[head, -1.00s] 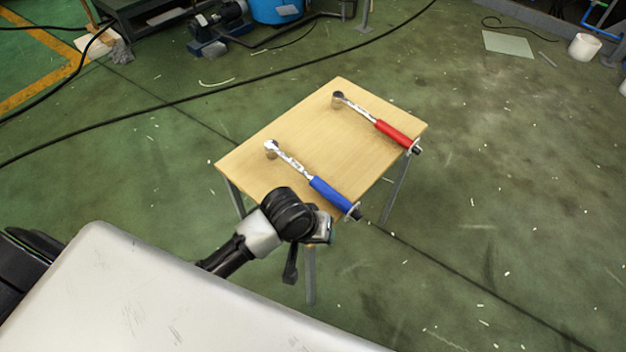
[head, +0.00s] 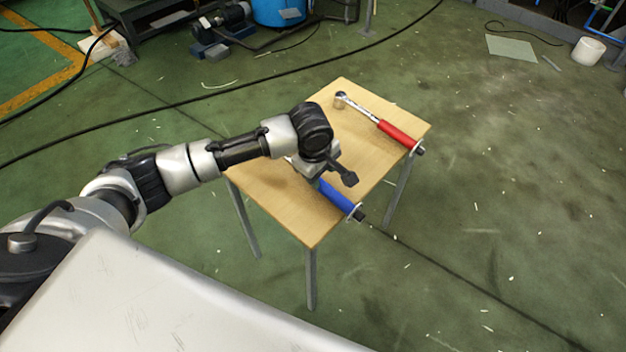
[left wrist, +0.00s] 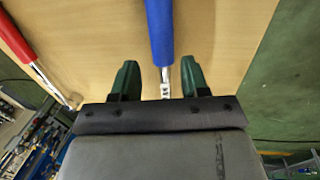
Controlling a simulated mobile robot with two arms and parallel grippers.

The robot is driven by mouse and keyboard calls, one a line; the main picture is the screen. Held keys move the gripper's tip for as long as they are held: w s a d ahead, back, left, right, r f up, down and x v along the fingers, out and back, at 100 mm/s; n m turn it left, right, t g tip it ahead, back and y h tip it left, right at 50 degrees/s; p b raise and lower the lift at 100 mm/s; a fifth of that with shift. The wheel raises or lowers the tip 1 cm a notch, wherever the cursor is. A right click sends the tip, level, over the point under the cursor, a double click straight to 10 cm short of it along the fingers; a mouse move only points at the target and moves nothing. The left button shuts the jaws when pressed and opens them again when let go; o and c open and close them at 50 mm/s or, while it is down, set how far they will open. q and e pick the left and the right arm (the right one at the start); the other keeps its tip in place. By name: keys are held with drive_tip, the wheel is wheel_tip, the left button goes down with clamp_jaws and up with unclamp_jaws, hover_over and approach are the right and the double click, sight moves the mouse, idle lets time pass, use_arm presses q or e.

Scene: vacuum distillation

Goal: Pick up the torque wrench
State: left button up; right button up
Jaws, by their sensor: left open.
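A torque wrench with a blue handle (head: 338,197) lies on the small wooden table, its handle end at the table's front right edge. My left arm hides most of its metal shaft and head in the head view. A second torque wrench with a red handle (head: 398,135) lies farther back on the table. My left gripper (left wrist: 153,75) is open above the blue wrench. In the left wrist view the blue handle (left wrist: 160,30) and a bit of shaft (left wrist: 165,82) show between the green fingertips, nearer the right one. I cannot tell its exact height above the wrench.
The wooden table (head: 275,205) stands on thin metal legs on a green floor. The red wrench (left wrist: 18,40) lies left of the gripper in the left wrist view. A black cable crosses the floor behind the table. A white bucket (head: 587,50) stands far off at right.

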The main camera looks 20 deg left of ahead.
sight(322, 183)
use_arm(q)
drive_tip(key=shift+w+f+b, duration=0.15)
drive_tip(key=shift+f+b, duration=0.05)
drive_tip(key=shift+f, duration=0.85)
drive_tip(key=shift+w+f+b, duration=0.2)
drive_tip(key=shift+f+b, duration=0.05)
drive_tip(key=shift+f, duration=0.75)
drive_tip(key=shift+w+f+b, duration=0.15)
drive_tip(key=shift+f+b, duration=0.05)
drive_tip(key=shift+f, duration=0.85)
use_arm(e)
drive_tip(key=w, duration=0.1)
drive_tip(key=w+a+r, duration=0.1)
drive_tip(key=w, duration=0.3)
drive_tip(key=shift+a+r, duration=0.15)
use_arm(q)
drive_tip(key=shift+c, duration=0.3)
clamp_jaws()
drive_tip(key=shift+r, duration=0.15)
